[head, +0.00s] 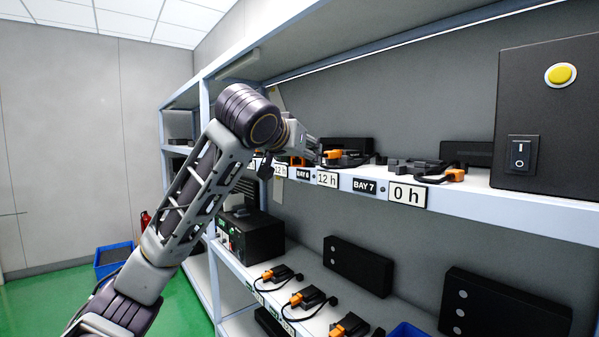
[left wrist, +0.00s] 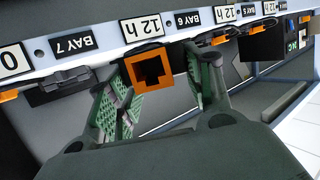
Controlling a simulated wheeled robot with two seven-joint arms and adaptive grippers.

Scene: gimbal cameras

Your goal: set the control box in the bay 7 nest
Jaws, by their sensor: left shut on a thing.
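The control box, dark with an orange end, shows in the head view (head: 334,154) at the tip of my left gripper (head: 313,148). In the left wrist view the box's orange face (left wrist: 150,58) shows between the two green-padded fingers (left wrist: 163,95), which are shut on it. The bay 7 nest (head: 408,165) is a low grey fixture on the upper shelf, above the BAY 7 label (head: 369,187), to the right of the box. It seems empty. It also shows in the left wrist view (left wrist: 66,86), left of the box. My right gripper is not in view.
A cable with an orange plug (head: 454,175) lies right of the nest. A black panel (head: 540,110) with a yellow button stands at the shelf's right end. The lower shelf (head: 262,277) holds several orange-and-black units. The shelf's front edge (head: 480,207) carries labels.

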